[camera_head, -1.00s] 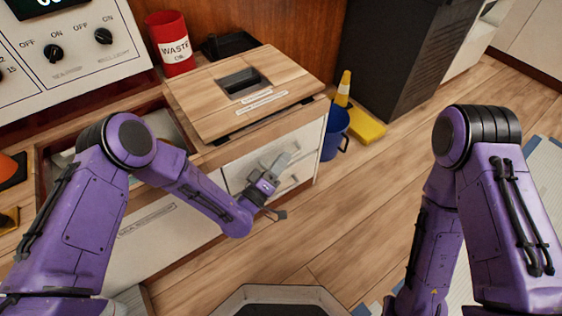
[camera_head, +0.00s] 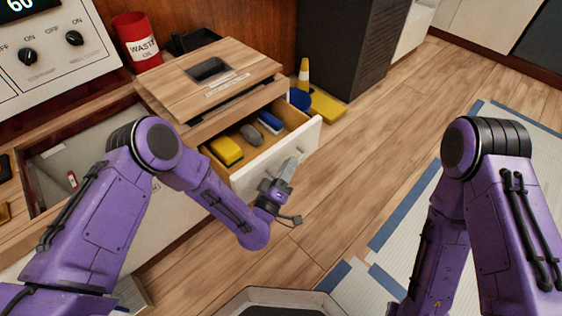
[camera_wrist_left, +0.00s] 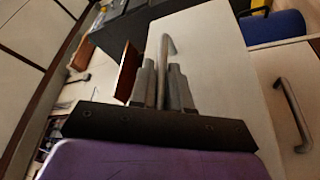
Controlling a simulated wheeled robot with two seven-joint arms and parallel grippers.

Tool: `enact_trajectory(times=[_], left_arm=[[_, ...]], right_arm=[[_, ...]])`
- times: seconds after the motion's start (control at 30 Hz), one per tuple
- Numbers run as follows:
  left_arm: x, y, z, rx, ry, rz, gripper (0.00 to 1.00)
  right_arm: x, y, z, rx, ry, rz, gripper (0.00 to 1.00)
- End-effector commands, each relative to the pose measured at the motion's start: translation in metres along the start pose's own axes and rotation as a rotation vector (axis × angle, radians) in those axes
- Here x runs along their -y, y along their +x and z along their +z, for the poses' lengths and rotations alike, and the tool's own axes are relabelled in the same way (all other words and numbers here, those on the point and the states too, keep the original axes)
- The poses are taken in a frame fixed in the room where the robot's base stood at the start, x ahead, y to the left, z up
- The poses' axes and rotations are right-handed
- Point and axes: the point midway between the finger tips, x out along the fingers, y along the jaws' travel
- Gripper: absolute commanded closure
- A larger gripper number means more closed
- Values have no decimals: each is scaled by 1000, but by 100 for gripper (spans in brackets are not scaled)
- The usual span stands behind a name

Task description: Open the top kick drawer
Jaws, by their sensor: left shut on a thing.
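The top kick drawer (camera_head: 306,143) is pulled out from the wooden cabinet, with a white front and a wooden inside. In it lie a yellow sponge-like block (camera_head: 226,150), a grey item (camera_head: 252,135) and a blue one (camera_head: 270,122). My left gripper (camera_head: 287,172) is at the drawer front, shut on its handle. In the left wrist view the grey bar handle (camera_wrist_left: 166,60) stands between the two fingers. My right arm shows at the right, but its gripper is out of view.
A second drawer handle (camera_wrist_left: 293,112) shows in the left wrist view. A red waste oil can (camera_head: 136,42) stands behind the cabinet top (camera_head: 170,88). A yellow cone (camera_head: 304,75) and blue bucket (camera_head: 299,99) stand beyond the drawer.

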Motion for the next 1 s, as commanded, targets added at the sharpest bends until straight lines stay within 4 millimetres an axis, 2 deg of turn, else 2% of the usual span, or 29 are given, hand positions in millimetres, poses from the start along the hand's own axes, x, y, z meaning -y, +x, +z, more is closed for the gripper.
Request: enact_trajectory(times=[0.2,0.4,0.9,0.93,1.0], left_arm=[[-22,-12,32,3,-4,-3,100],[-33,-18,48,4,-2,-3,100],[-36,-21,53,4,-2,-4,100],[-36,-21,53,4,-2,-4,80],[-36,-21,53,4,-2,-3,77]], right_arm=[[1,-2,-2,-18,16,0,57],[1,-3,-3,-26,25,0,57],[1,-3,-4,-31,28,1,57],[1,-3,-4,-31,28,1,57],[1,-3,-4,-31,28,1,57]])
